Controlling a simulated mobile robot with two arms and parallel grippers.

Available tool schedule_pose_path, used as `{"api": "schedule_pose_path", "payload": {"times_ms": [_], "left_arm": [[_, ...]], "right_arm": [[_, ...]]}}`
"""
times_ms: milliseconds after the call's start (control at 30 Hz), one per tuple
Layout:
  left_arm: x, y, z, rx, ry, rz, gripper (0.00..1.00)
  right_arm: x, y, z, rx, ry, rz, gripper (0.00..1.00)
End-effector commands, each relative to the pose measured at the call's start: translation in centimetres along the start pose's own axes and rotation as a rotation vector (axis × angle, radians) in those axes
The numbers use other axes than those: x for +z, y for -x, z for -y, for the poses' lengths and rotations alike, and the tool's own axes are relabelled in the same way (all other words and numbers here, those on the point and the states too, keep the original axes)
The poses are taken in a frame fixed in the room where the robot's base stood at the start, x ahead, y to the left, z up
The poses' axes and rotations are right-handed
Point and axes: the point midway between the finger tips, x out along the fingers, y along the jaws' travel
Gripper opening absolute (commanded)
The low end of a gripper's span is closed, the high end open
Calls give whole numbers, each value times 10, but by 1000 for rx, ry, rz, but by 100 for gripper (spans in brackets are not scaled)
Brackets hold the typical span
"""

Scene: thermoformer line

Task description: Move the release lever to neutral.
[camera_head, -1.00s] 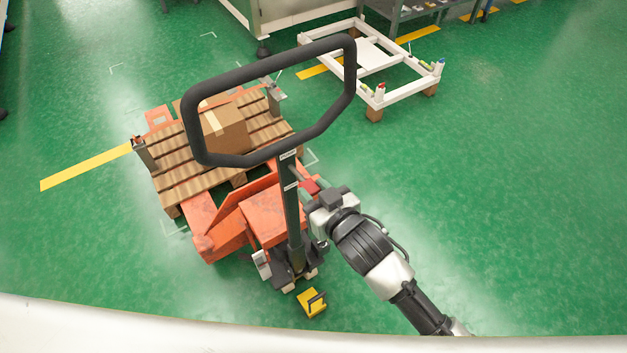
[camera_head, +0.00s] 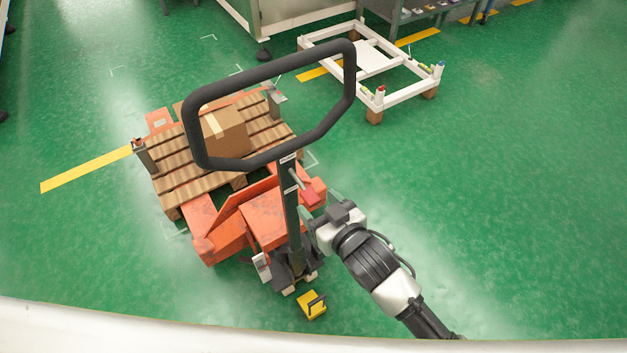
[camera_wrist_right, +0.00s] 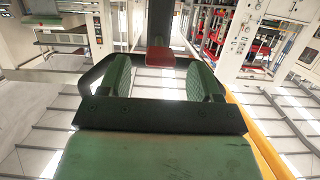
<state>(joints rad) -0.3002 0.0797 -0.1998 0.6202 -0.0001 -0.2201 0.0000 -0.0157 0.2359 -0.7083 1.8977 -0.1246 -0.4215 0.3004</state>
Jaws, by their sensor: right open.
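The release lever (camera_head: 311,198) is a short rod with a red paddle at its end. It sticks out to the right from the dark upright tiller column (camera_head: 290,205) of the orange pallet jack, below the black handle loop (camera_head: 270,72). My right gripper (camera_head: 321,207) is open beside the paddle, with pale green fingers. In the right wrist view the red paddle (camera_wrist_right: 160,58) shows beyond and between the two spread fingers (camera_wrist_right: 160,78), with a visible gap to each. I cannot tell whether anything touches. My left gripper is not in view.
The jack stands under a wooden pallet (camera_head: 180,190) carrying a cardboard box (camera_head: 226,134). A yellow block (camera_head: 311,304) lies on the floor by the jack's base. A white frame cart (camera_head: 405,95) stands behind. The green floor at right is clear.

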Motion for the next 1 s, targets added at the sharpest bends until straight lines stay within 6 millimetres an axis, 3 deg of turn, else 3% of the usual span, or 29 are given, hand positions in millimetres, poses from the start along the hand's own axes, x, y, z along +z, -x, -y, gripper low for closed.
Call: {"api": "schedule_pose_path", "payload": {"times_ms": [433,867,1000], "left_arm": [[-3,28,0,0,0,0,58],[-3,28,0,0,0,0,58],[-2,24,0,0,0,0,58]], "right_arm": [[-2,44,0,0,-1,1,64],[0,50,0,0,0,-1,64],[2,62,0,0,0,0,64]]}}
